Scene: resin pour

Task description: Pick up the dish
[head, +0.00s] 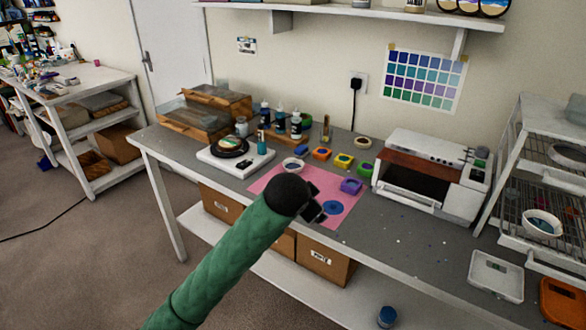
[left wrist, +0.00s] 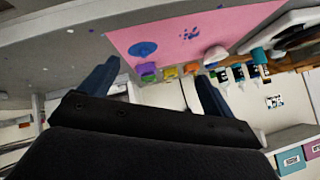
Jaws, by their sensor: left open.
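A small white dish (head: 293,166) sits at the back left part of the pink mat (head: 262,184). A white round shape that looks like this dish shows in the left wrist view (left wrist: 215,55). A second white bowl (head: 543,224) with blue inside stands on the rack at the right. My left gripper (head: 319,203) is above the mat, in front and to the right of the small dish, apart from it. In the left wrist view its two dark blue fingers (left wrist: 155,88) are spread, with nothing held between them. My right gripper is not in view.
Several coloured cups, including a purple one (head: 351,186), line the back of the mat. A scale (head: 236,160) and bottles (head: 296,124) stand left, a white machine (head: 432,175) and wire rack (head: 540,185) right. The grey table front (head: 400,240) is mostly clear.

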